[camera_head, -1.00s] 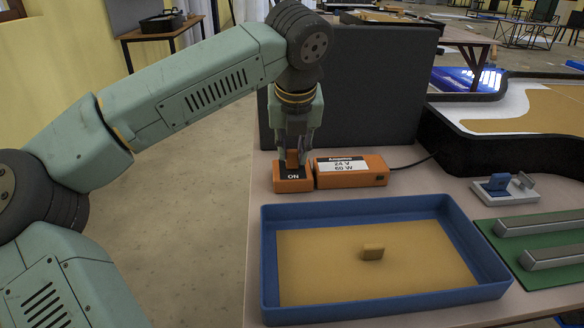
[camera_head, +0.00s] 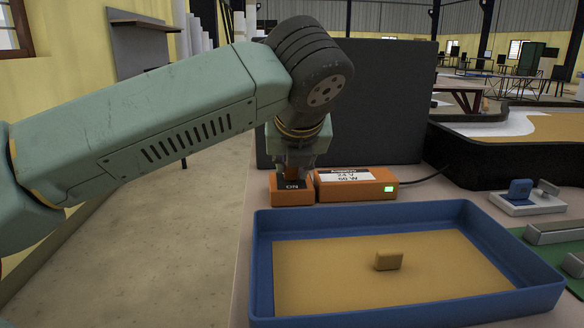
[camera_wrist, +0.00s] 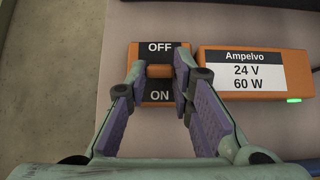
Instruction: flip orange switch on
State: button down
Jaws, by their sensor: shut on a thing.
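The orange switch box (camera_head: 291,194) sits on the table beside the orange power unit. In the wrist view the switch box (camera_wrist: 140,52) shows an OFF label at the top and an ON label at the bottom. The switch's orange lever (camera_wrist: 160,72) is between my fingertips. My gripper (camera_head: 293,172) points down over the box, and in the wrist view my gripper (camera_wrist: 160,74) is shut on the lever. The power unit (camera_head: 358,188), labelled 24 V 60 W, shows a lit green light (camera_head: 389,189). Its light also shows in the wrist view (camera_wrist: 294,100).
A blue-rimmed tray (camera_head: 262,262) with a tan floor and a small tan block (camera_head: 388,260) lies in front. A black panel (camera_head: 385,100) stands behind the switch.

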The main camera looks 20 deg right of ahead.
jog(key=shift+r, duration=0.1)
jog(key=c, duration=1.4)
grip_release()
jog(key=v, duration=1.2)
jog(key=shift+s, duration=0.1)
